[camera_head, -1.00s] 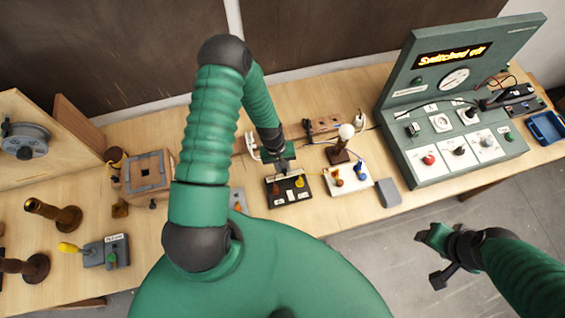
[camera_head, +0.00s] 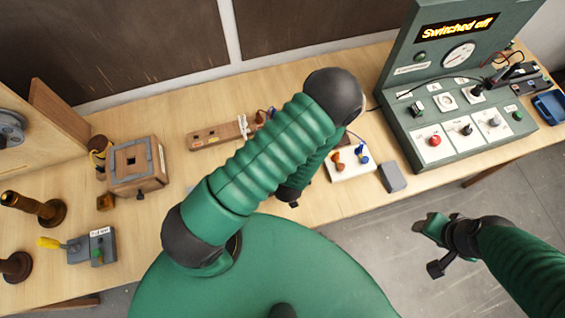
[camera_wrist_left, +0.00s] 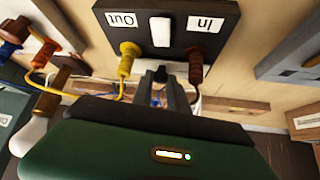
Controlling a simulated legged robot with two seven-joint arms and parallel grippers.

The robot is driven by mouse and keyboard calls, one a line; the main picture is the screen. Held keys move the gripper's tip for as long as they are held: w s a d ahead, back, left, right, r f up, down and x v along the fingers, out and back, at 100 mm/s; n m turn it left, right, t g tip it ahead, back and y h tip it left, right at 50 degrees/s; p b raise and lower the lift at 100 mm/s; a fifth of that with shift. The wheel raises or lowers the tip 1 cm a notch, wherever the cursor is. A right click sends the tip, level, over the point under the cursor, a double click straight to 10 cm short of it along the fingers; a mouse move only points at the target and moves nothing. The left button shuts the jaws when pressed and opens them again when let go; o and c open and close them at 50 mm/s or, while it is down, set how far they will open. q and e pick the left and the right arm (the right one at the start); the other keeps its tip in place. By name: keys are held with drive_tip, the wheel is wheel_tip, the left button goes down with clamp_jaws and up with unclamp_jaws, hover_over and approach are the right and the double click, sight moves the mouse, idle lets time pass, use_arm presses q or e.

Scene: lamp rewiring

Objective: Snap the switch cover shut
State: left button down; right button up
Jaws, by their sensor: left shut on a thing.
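In the left wrist view, the dark switch box (camera_wrist_left: 179,45) has a white rocker (camera_wrist_left: 160,32) between upside-down Out and In labels. A yellow plug (camera_wrist_left: 126,60) and a brown plug (camera_wrist_left: 198,65) sit in its near edge. My left gripper (camera_wrist_left: 160,78) points at the box between the plugs, its fingers shut on a small dark piece at the edge. I cannot tell whether this piece is the switch cover or its tab. In the head view my left arm hides the box and fingertips.
A white block (camera_head: 348,170) with orange and blue connectors stands right of my left arm, beside a grey block (camera_head: 392,177). The green test panel (camera_head: 450,100) reads "Switched off". A wooden box (camera_head: 137,166) stands left.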

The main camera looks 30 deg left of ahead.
use_arm(q)
drive_tip(key=shift+s+d+f, duration=0.15)
drive_tip(key=shift+s+f, duration=0.05)
drive_tip(key=shift+f, duration=0.05)
idle(0.3)
drive_tip(key=c, duration=1.3)
unclamp_jaws()
drive_tip(key=shift+w, duration=0.1)
drive_tip(key=shift+r, duration=0.15)
